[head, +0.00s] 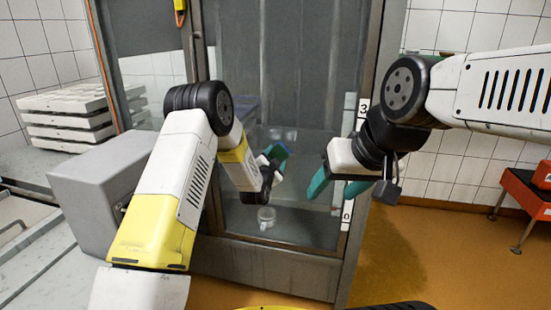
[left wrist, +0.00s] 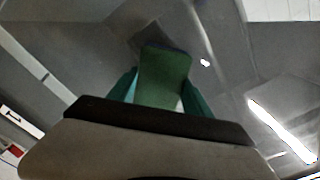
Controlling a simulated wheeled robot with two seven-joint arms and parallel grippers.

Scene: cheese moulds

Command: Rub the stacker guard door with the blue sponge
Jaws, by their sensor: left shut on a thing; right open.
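The stacker guard door (head: 300,70) is a tall, grimy glass panel in a grey metal frame, in the middle of the head view. My left gripper (head: 270,168) is in front of its lower half, shut on the blue sponge (head: 277,152). The sponge looks blue and green; in the left wrist view the sponge (left wrist: 163,80) stands green between the teal fingers, with a dark blue far edge. I cannot tell whether it touches the glass. My right gripper (head: 337,187) is open and empty, with teal fingers, in front of the door's right edge.
A grey box (head: 100,185) stands on the bench at left, with stacked white moulds (head: 65,110) behind it. A small clear cup (head: 266,217) shows low at the door. A red stand (head: 525,195) is at right. Floor between door and stand is clear, with a brown wet-looking patch.

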